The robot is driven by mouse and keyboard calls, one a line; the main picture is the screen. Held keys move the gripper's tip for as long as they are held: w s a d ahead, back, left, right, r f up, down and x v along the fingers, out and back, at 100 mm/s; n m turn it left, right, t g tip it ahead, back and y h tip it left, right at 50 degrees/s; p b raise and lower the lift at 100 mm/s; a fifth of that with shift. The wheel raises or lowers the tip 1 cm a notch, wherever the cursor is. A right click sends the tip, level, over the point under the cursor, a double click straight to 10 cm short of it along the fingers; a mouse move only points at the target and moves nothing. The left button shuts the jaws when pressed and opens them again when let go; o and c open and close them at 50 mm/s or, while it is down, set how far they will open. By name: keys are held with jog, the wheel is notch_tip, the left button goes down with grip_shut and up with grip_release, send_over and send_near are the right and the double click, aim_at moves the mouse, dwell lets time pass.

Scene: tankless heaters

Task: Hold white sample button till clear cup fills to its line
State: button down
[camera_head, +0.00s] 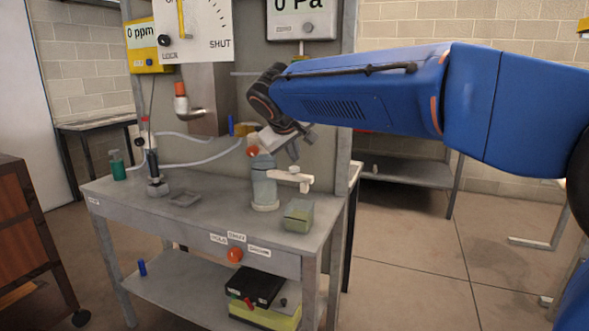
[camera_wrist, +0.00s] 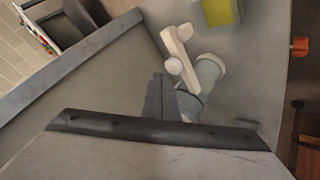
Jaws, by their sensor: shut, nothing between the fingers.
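A pale blue-grey cylinder (camera_head: 264,188), which may be the clear cup, stands upright on the grey bench; I cannot make out a fill line or a liquid level. A white arm with rounded knobs (camera_head: 290,177) sits at its right side, and it also shows in the wrist view (camera_wrist: 179,55) beside the cylinder (camera_wrist: 204,75). I cannot tell which white part is the sample button. My gripper (camera_head: 294,152) is shut and empty, just above the white arm. In the wrist view its fingers (camera_wrist: 158,92) point toward the lower white knob; contact cannot be told.
A green-yellow block (camera_head: 298,216) sits near the bench's right front corner. A green bottle (camera_head: 118,165) and a dark probe on a stand (camera_head: 153,165) are at the left. Pale hoses cross behind. A red knob (camera_head: 235,255) is on the bench front.

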aim_at(294, 169)
jog(key=shift+r, duration=2.5)
dwell(0.8)
notch_tip(294, 169, up, 4)
jog(key=shift+f, duration=0.1)
dwell(0.4)
jog(key=shift+f, duration=4.4)
jog(key=shift+f, duration=0.2)
jog(key=shift+f, duration=0.25)
